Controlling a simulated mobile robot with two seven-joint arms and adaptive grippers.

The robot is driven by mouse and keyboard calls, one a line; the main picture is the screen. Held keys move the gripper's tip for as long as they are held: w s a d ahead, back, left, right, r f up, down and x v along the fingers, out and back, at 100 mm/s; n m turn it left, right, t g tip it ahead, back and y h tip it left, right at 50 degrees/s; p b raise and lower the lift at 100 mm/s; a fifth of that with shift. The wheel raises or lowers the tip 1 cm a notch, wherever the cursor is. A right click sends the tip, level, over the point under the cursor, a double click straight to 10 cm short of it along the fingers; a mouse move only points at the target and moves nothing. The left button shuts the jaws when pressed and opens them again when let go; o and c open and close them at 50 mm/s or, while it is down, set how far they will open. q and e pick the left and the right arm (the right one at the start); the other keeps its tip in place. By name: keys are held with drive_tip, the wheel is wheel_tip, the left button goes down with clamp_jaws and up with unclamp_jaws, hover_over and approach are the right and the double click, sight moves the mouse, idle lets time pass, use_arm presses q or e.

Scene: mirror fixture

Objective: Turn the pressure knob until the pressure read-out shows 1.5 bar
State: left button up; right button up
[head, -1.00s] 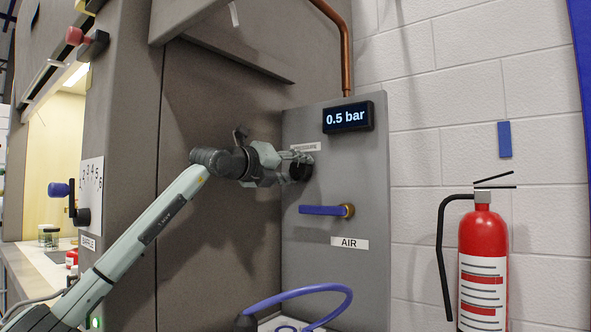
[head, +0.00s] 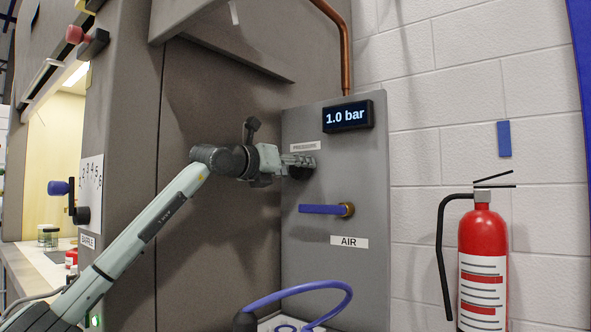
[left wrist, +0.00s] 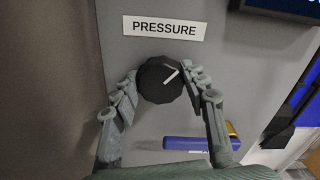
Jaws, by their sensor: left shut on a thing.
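The pressure read-out (head: 347,117) at the top of the grey panel shows 1.0 bar. The black pressure knob (left wrist: 160,80) sits below the PRESSURE label (left wrist: 164,27) in the left wrist view, and its white mark points to the upper right. My left gripper (left wrist: 160,84) is shut on the knob, with one finger on each side of it. In the head view the left gripper (head: 301,167) hides most of the knob. My right gripper is not in view.
A blue lever handle (head: 322,209) on a brass valve sits just below the knob, above the AIR label (head: 349,242). A red fire extinguisher (head: 483,240) is at the right by the wall.

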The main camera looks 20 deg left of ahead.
use_arm(q)
drive_tip(key=m, duration=0.6)
drive_tip(key=shift+d+m, duration=0.1)
drive_tip(key=shift+m, duration=0.3)
idle(0.4)
drive_tip(key=o, duration=1.2)
drive_tip(key=shift+c, duration=0.2)
drive_tip(key=v, duration=1.2)
